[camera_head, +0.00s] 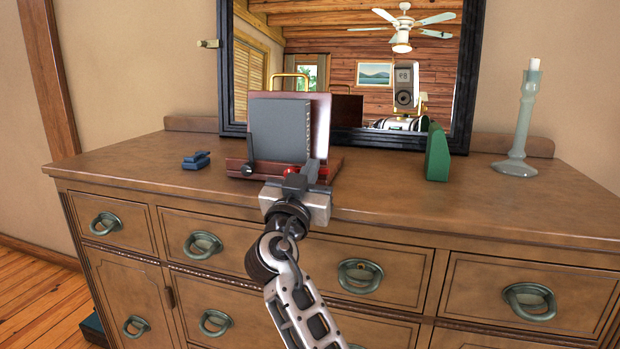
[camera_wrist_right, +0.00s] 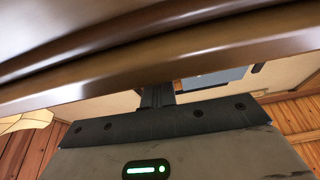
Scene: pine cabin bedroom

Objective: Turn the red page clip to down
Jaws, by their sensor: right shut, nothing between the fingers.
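A grey book (camera_head: 277,130) leans upright on a dark red-brown book stand (camera_head: 322,108) on the dresser. I cannot tell how the red clip is turned, as my gripper hides part of the stand's lower right. My right gripper (camera_head: 296,180) is shut and empty at the stand's front. In the wrist view its fingers (camera_wrist_right: 157,96) are together under a brown edge.
A blue clip-like object (camera_head: 196,160) lies left of the stand. A green block (camera_head: 437,153) and a pale green candlestick (camera_head: 521,125) stand at the right. A dark-framed mirror (camera_head: 465,75) is behind. The dresser top (camera_head: 385,190) is clear between stand and block.

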